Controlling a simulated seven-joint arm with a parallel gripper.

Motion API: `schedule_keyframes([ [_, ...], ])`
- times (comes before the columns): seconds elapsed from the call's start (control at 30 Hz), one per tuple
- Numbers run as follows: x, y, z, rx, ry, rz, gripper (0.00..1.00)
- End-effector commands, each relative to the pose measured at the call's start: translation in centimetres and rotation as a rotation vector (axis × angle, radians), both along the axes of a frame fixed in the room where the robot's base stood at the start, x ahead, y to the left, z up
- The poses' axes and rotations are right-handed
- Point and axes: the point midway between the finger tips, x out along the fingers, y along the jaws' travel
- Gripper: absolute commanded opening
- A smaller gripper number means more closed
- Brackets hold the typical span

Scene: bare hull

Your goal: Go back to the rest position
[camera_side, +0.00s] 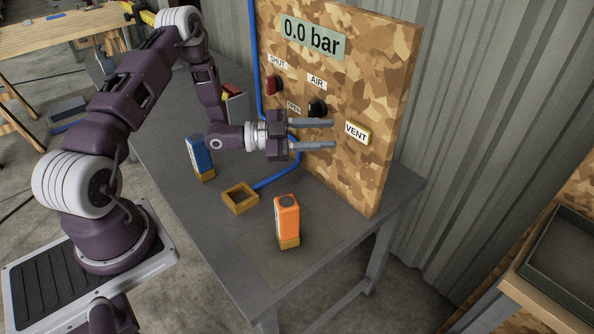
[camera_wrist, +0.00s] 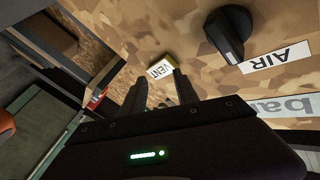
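My gripper (camera_side: 333,134) is held out in front of the camouflage panel (camera_side: 385,75), its two fingers parallel and spread with nothing between them. The fingertips point towards the yellow-edged VENT button (camera_side: 358,132), and a gap shows between them and it in the side view. In the wrist view my gripper (camera_wrist: 158,84) has its fingertips just below the VENT button (camera_wrist: 160,69). My arm is stretched out over the table from its base at the left. The panel display (camera_side: 312,38) reads 0.0 bar.
A red knob (camera_side: 273,85) and a black AIR knob (camera_side: 317,107) stick out of the panel near my gripper. On the grey table (camera_side: 215,235) stand a blue block (camera_side: 199,156), an orange block (camera_side: 287,216) and an empty wooden frame (camera_side: 230,204). A blue hose (camera_side: 274,178) runs there.

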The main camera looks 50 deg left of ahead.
Motion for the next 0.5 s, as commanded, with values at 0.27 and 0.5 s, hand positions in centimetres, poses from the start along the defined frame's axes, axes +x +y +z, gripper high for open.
schedule_keyframes([
  [0.27, 1.7, 3.5, 9.8, 0.678, 0.225, 0.203, 0.36],
  [0.5, -10.7, 4.3, 19.7, 0.364, 0.651, 0.818, 0.36],
])
